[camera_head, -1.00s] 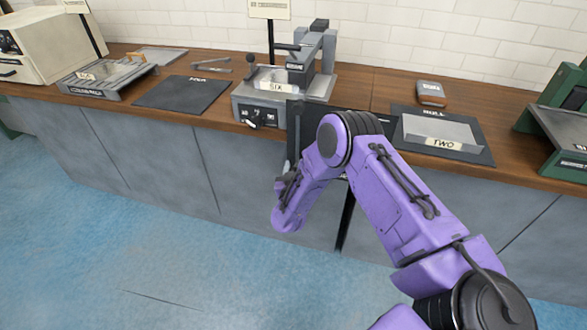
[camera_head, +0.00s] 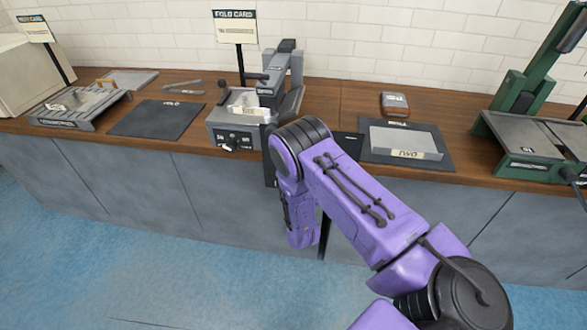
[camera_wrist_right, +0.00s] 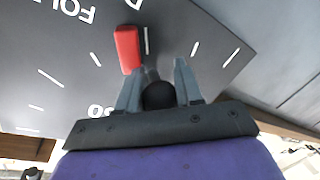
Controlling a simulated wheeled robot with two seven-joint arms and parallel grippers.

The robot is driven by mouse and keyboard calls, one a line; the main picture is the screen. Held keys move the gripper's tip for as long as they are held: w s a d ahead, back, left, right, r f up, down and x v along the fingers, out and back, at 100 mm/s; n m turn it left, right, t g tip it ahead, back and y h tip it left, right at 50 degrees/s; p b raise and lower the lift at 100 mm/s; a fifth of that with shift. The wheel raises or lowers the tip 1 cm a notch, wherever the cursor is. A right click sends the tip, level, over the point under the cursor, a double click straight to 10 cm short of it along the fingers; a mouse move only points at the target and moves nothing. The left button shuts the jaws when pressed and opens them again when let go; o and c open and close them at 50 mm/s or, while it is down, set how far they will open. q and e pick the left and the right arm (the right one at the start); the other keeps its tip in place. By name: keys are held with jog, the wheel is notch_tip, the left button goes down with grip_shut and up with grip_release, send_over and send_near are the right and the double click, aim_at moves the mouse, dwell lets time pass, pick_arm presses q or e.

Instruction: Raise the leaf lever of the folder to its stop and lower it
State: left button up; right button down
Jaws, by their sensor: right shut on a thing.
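The folder is a grey machine (camera_head: 222,132) on the counter below a "FOLD CARD" sign in the head view. A dark plate with white angle ticks and partly visible "FOL" lettering (camera_wrist_right: 75,55) fills much of the right wrist view. A red block (camera_wrist_right: 128,49) sits on that plate just beyond the fingers. My right gripper (camera_wrist_right: 158,88) is shut on a round black knob (camera_wrist_right: 158,97), apparently the leaf lever's end; the lever's shaft is mostly hidden. In the head view my purple right arm hides this gripper and part of the folder's front. My left gripper is out of view.
A black mat (camera_head: 160,118) and a grey tray-like device (camera_head: 80,108) lie left of the folder. A pale block labelled TWO (camera_head: 405,140) lies on another mat at right. A green machine (camera_head: 520,150) stands farther right. The blue floor before the cabinets is clear.

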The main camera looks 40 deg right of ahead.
jog(key=shift+s+d, duration=0.1)
jog(key=shift+s, duration=0.1)
dwell(0.3)
jog(key=c, duration=0.8)
grip_release()
jog(key=b+v, duration=0.1)
jog(key=v, duration=0.9)
jog(key=shift+s+r, duration=0.2)
jog(key=shift+s, duration=0.1)
